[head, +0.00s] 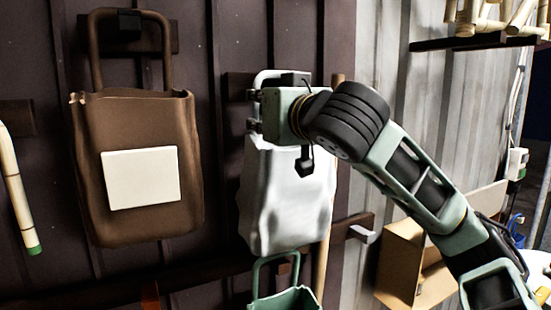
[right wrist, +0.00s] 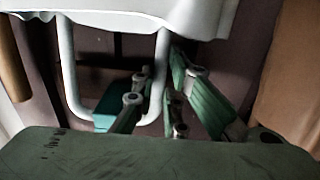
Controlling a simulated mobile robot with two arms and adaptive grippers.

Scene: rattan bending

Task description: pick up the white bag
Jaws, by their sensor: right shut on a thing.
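The white bag (head: 285,200) hangs against the dark wall, with its white loop handle at the top. My right gripper (head: 255,110) is at this handle, its arm coming in from the right. In the right wrist view the bag (right wrist: 140,15) appears at the top with the handle (right wrist: 68,75) reaching down. The fingers of my right gripper (right wrist: 158,88) are on either side of one bar of the handle and shut on it. My wrist hides part of the bag's top in the head view. My left gripper is not in view.
A brown bag (head: 140,220) with a white label hangs to the left. A green bag (head: 285,298) is below the white bag. A rattan pole (head: 323,265) stands close behind its right side. A cardboard box (head: 400,262) is at the lower right, and a shelf (head: 470,42) is above.

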